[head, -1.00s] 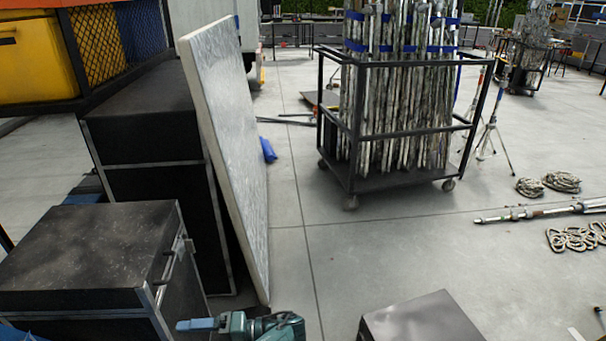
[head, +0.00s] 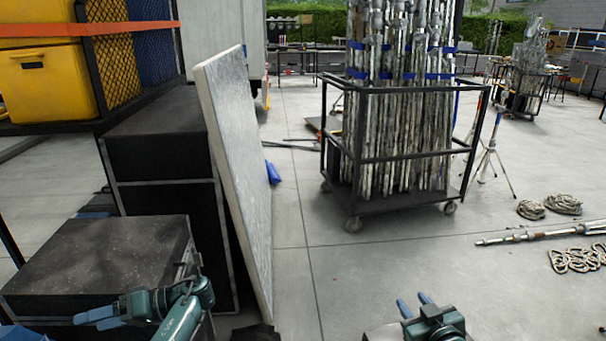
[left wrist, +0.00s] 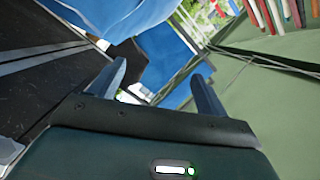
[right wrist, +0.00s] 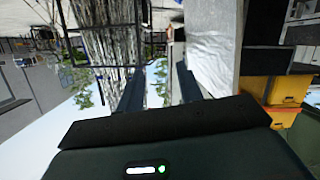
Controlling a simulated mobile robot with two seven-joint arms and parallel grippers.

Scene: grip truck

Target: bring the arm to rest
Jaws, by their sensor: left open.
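My left gripper (head: 98,316) is low at the left in the head view, in front of the low black case, with its blue fingers pointing left. In the left wrist view its fingers (left wrist: 158,88) stand apart with nothing between them. My right gripper (head: 415,305) is at the bottom right of centre in the head view, its two fingers pointing up and apart. The right wrist view also shows these fingers (right wrist: 158,90) spread and empty. Neither gripper visibly holds anything.
A low black case (head: 100,250) and a taller black case (head: 160,140) stand at left. A pale panel (head: 240,180) leans against the taller one. A wheeled cart (head: 405,210) holds metal poles. Coiled ropes (head: 562,203) lie at right.

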